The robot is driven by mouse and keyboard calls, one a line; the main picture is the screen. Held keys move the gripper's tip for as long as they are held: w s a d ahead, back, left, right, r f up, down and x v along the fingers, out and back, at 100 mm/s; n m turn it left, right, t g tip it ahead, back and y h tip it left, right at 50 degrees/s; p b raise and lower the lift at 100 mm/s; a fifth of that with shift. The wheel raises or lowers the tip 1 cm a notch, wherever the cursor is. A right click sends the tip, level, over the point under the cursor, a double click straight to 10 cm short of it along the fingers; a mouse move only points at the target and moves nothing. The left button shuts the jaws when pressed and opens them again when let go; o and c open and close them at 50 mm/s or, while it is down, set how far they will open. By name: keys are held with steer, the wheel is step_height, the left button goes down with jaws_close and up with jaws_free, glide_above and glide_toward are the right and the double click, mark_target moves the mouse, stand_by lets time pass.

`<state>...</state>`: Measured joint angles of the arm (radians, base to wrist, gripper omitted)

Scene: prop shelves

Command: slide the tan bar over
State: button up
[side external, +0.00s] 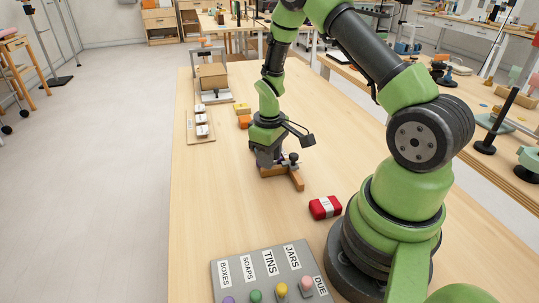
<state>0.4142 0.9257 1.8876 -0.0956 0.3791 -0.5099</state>
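A tan wooden bar (273,171) lies on the table right below my gripper (266,161). It meets a darker orange-brown piece (297,181) at its right end, so the two look like an L. A dark knob (292,158) stands by that corner. My gripper points down at the bar's left part, with something purplish-dark between or behind its fingers. The fingertips are small and partly hidden, so I cannot tell whether they are open or shut, or whether they touch the bar.
A red box with a white band (325,207) lies right of the bar, near my base. A grey panel (228,272) with labels and coloured knobs is in front. Yellow (242,108) and orange (244,122) blocks and a board with white items (190,128) lie behind. The left-middle table is clear.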

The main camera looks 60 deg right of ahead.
jaws_close()
steer(key=shift+w+d, duration=0.6)
steer(key=shift+o, duration=2.1)
jaws_free()
step_height(320, 180, up, 10)
